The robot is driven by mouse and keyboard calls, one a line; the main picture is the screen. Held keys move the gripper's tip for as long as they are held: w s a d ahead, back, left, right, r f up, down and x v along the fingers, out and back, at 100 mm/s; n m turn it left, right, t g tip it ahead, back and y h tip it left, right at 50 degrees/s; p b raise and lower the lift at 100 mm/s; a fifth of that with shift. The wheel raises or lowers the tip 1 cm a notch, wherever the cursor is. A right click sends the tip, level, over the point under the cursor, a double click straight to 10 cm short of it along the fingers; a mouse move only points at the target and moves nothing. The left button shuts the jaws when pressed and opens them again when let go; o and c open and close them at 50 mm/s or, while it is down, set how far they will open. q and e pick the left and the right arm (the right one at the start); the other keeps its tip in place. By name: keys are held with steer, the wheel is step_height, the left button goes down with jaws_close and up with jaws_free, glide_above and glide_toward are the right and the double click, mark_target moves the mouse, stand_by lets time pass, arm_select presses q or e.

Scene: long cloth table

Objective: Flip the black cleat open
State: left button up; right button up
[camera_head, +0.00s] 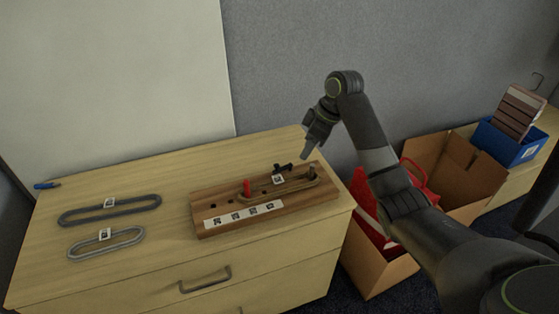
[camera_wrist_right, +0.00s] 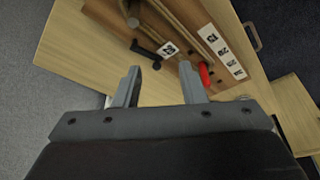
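The black cleat (camera_head: 283,167) sits on the back right part of a wooden board (camera_head: 225,207) on the dresser top. In the right wrist view the cleat (camera_wrist_right: 146,50) is a dark lever with a rounded end, beside a small marker tag. A red peg (camera_head: 246,187) and a dark peg (camera_head: 312,172) stand on the board, with a cord loop around them. My right gripper (camera_head: 307,153) is above the board's back edge, near the cleat and not touching it. Its two fingers (camera_wrist_right: 160,88) are apart with nothing between them. My left gripper is not in view.
Two grey loops, one dark (camera_head: 110,210) and one light (camera_head: 105,243), lie on the left of the dresser top (camera_head: 160,270). A blue object (camera_head: 47,185) lies at its back left. A cardboard box (camera_head: 455,165) and a blue bin (camera_head: 510,143) stand at right.

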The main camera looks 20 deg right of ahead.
steer(key=n, duration=0.1)
glide_toward(277, 165)
steer(key=shift+y, duration=0.4)
steer(key=x, duration=0.5)
steer(key=p+x, duration=0.1)
steer(key=x, duration=0.1)
steer(key=shift+w+d+f, duration=0.1)
steer(key=shift+d+f, duration=0.1)
steer(key=shift+f, duration=0.3)
